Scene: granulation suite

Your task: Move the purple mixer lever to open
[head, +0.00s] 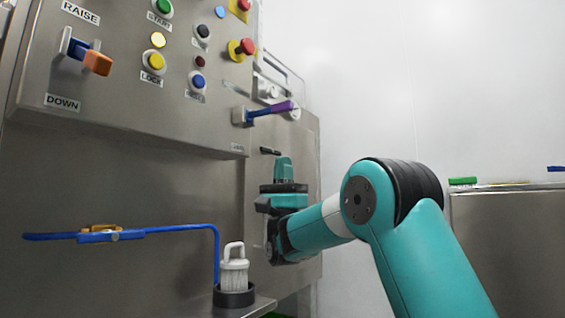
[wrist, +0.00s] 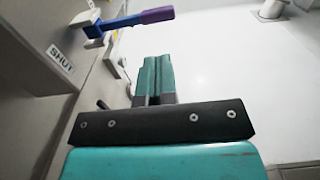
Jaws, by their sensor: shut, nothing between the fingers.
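The purple mixer lever (head: 272,109) has a purple grip on a blue arm and sticks out to the right from its mount on the grey panel. In the wrist view the lever (wrist: 157,15) is at the top, with a SHUT label (wrist: 61,65) below it on the panel. My gripper (head: 283,160) is below the lever in the head view, pointing up, with a gap between them. In the wrist view my gripper's fingers (wrist: 154,62) are together with nothing between them. An open label is not readable in either view.
An orange-tipped lever (head: 97,62) sits between RAISE and DOWN labels at the left. Several coloured buttons (head: 155,61) fill the panel. A blue pipe (head: 165,229) and a white brush (head: 234,268) in a dark holder are lower down. Right of the panel is open space.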

